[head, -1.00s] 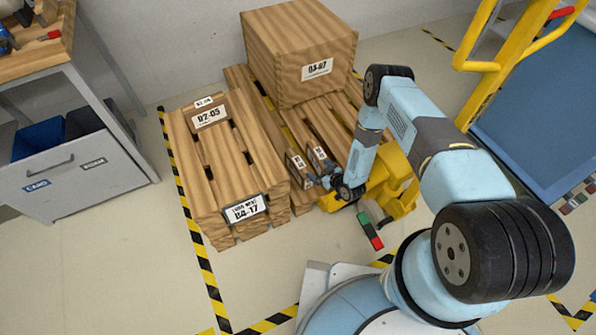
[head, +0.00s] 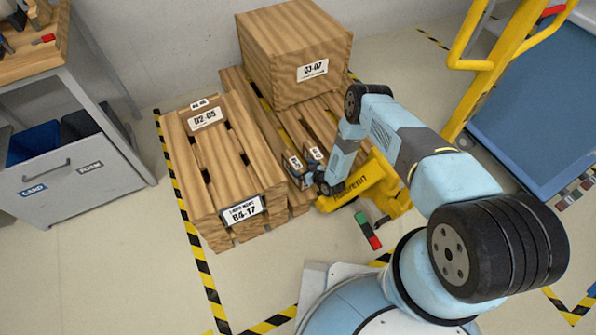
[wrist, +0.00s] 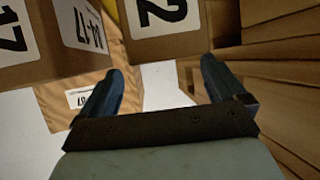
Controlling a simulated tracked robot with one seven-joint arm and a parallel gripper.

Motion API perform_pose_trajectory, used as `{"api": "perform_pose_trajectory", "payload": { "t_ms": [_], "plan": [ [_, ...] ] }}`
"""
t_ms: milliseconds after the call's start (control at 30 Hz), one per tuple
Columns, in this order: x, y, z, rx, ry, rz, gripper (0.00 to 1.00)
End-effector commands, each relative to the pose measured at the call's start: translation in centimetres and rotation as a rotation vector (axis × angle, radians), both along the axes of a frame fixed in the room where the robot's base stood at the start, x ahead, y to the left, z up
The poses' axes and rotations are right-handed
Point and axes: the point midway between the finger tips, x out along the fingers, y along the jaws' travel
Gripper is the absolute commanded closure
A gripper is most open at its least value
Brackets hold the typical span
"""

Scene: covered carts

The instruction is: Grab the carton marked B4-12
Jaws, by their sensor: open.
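Two small brown cartons with white labels, the left one (head: 294,172) and the right one (head: 318,163), stand side by side on a wooden pallet in the head view. Their labels are too small to read there. In the wrist view, a carton (wrist: 195,46) with a label ending in "2" is cut off at the top, beyond my fingertips; the rest of its code is out of frame. My gripper (head: 308,182) is low in front of the two cartons. In the wrist view my gripper (wrist: 165,72) is open, with nothing between its fingers.
A big box (head: 290,60) marked D3-07 stands behind. A yellow machine (head: 365,188) is just right of my gripper. In the wrist view, a label reading 17 (wrist: 12,38) is upper left.

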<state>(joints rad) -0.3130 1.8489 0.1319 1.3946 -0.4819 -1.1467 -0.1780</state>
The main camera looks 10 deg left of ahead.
Motion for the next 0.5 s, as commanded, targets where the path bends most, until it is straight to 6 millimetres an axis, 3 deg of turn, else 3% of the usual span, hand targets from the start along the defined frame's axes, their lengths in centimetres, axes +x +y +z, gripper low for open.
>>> {"api": "perform_pose_trajectory", "payload": {
  "t_ms": [200,500],
  "plan": [
    [1.6,2.2,-1.3,0.001,-0.002,0.001,0.03],
    [2.3,3.0,-1.8,0.000,-0.001,0.001,0.03]
  ]
}}
